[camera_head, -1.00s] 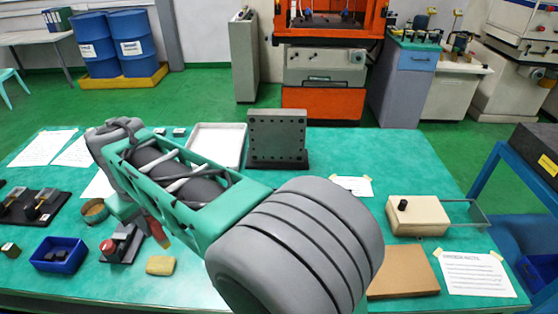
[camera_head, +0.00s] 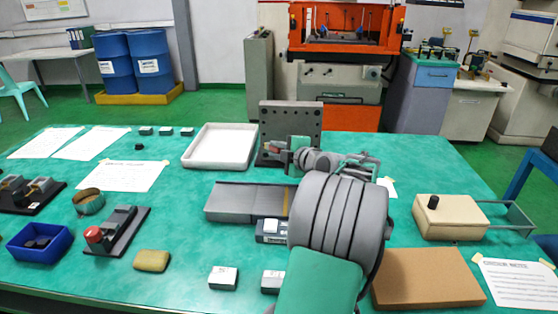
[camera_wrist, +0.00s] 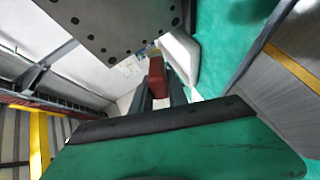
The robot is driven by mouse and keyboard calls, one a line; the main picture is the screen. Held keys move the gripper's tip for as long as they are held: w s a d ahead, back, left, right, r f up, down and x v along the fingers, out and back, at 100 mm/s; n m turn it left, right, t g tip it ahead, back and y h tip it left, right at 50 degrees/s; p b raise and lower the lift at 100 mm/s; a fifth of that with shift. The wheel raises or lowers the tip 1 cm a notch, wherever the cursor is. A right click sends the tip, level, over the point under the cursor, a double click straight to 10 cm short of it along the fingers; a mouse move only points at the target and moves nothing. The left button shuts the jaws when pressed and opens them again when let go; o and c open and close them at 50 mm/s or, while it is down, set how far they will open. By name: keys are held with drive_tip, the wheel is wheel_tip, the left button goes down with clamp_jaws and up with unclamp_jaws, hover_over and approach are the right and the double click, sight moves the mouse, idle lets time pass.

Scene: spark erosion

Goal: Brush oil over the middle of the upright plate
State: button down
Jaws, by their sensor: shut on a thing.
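The upright plate (camera_head: 305,117) is a dark grey slab with holes along its edges, standing on a base at the back middle of the table. In the wrist view the plate (camera_wrist: 110,22) fills the upper left. My gripper (camera_head: 281,148) is in front of the plate's lower part. It is shut on a brush with a red handle (camera_wrist: 157,76) and pale bristles (camera_wrist: 151,51). The bristle end points toward the plate; I cannot tell whether it touches. In the head view the brush (camera_head: 272,149) is small and partly hidden. A round open pot (camera_head: 88,202) stands at the left.
A white tray (camera_head: 190,158) lies left of the plate. A red-knobbed device (camera_head: 95,236), a blue bin (camera_head: 30,250) and a yellow sponge (camera_head: 152,261) are at the front left. A beige box (camera_head: 450,222) stands right.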

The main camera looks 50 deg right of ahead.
drive_tip(key=shift+s+d+r, duration=0.1)
drive_tip(key=shift+s+d, duration=0.1)
drive_tip(key=shift+d, duration=0.2)
drive_tip(key=shift+w+d+r+p, duration=0.1)
drive_tip(key=shift+w+d+p, duration=0.1)
drive_tip(key=shift+p, duration=0.25)
drive_tip(key=shift+w+d+p, duration=1.7)
drive_tip(key=shift+d, duration=0.3)
drive_tip(key=shift+w+d, duration=0.25)
drive_tip(key=shift+d, duration=0.1)
